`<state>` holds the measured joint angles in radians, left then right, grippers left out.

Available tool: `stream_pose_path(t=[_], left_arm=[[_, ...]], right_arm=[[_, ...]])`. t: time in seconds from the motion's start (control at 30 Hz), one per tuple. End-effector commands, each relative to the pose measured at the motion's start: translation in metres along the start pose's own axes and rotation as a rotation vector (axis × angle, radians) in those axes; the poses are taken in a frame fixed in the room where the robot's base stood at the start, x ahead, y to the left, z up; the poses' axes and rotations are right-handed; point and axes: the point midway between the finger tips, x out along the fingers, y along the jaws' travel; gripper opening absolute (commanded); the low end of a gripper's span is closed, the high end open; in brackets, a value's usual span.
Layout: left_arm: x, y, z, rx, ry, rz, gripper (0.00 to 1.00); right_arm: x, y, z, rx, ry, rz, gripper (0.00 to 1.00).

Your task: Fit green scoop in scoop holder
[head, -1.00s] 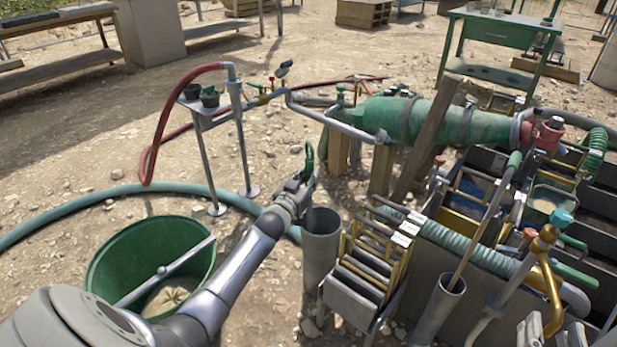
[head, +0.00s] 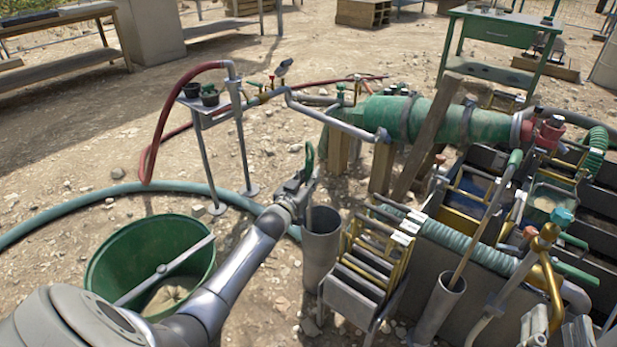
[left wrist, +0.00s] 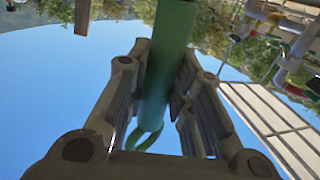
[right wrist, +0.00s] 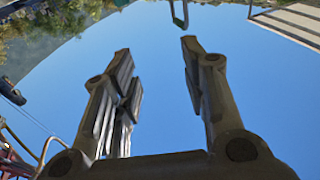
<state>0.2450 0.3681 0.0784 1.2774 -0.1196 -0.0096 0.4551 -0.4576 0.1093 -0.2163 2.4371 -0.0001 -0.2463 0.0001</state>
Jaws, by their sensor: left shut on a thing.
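My left gripper (head: 303,190) is shut on the green scoop's handle. The looped top of the green scoop (head: 309,160) stands up above the fingers, and its green handle (left wrist: 170,60) runs between them in the left wrist view. A grey upright tube, the scoop holder (head: 321,248), stands on the ground just below the gripper. The scoop's lower part is at the tube's mouth, but I cannot tell how deep it sits. My right gripper (right wrist: 156,50) is open and empty in the right wrist view.
A green tub (head: 110,262) stands left of my left arm. A rack of slatted frames (head: 365,262) is close to the tube's right. Another grey tube (head: 437,312) holds a long green-handled tool (head: 490,210). Green pipework and tanks fill the right. Open ground lies behind.

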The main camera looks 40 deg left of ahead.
Motion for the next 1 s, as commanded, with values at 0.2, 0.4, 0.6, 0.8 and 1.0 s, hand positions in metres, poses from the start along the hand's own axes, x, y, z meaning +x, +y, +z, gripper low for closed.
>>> stream_pose_path(t=[0.2, 0.4, 0.6, 0.8, 1.0], left_arm=[[0.000, 0.000, 0.001, -0.001, 0.002, 0.000, 0.00], [0.000, 0.000, 0.002, -0.001, 0.002, 0.000, 0.00], [0.000, 0.000, 0.003, 0.000, 0.002, 0.000, 0.00], [0.000, 0.000, 0.004, 0.000, 0.002, 0.000, 0.00], [0.000, 0.000, 0.004, 0.000, 0.001, 0.000, 0.45]], right_arm=[[0.000, -0.001, -0.003, 0.000, 0.019, -0.001, 0.40], [0.000, -0.001, -0.006, 0.001, 0.035, -0.002, 0.40], [0.001, -0.001, -0.009, 0.001, 0.052, -0.003, 0.40], [0.001, -0.002, -0.012, 0.001, 0.067, -0.004, 0.40], [0.001, -0.002, -0.014, 0.002, 0.075, -0.004, 0.40]])
